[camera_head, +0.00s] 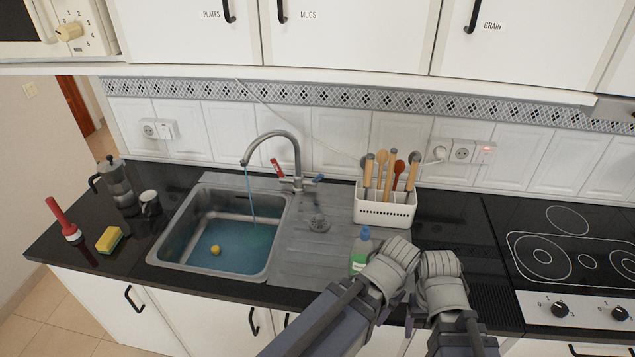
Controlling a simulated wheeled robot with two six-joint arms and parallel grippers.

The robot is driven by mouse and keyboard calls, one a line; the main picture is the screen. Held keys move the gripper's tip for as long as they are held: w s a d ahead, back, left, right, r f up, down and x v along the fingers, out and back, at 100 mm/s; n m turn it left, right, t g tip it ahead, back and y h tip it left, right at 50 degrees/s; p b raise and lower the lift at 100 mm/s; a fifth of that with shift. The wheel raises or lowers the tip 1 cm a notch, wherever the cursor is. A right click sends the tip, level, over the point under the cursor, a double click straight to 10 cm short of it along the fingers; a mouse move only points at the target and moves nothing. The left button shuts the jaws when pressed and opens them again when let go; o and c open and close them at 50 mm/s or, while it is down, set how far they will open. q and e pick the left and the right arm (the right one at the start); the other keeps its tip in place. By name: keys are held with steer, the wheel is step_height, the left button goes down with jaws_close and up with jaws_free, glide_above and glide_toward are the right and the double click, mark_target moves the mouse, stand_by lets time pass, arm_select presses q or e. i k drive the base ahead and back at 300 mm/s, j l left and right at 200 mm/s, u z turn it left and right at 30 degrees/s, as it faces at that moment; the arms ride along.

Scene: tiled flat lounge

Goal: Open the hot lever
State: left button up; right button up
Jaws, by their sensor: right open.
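The hot lever (277,167) is red and sticks up and to the left from the base of the curved grey tap (296,150). The tap's blue lever (318,178) is on the right of the base. A thin blue stream runs from the spout into the sink (187,262), where bluish water and a small yellow ball (215,249) show. My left gripper (397,258) and my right gripper (439,272) are side by side at the counter's front, well right of the tap and apart from the hot lever. The right is open; the left's fingers are unclear.
A green bottle with a blue cap (361,248) stands just left of my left gripper. A white utensil holder (384,207) is behind. A moka pot (117,183), mug (150,203), sponge (109,240) and red-handled brush (63,222) are at left, the hob (585,285) at right.

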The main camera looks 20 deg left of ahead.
mark_target(279, 172)
steer(key=j+u, duration=0.5)
steer(key=j, duration=1.45)
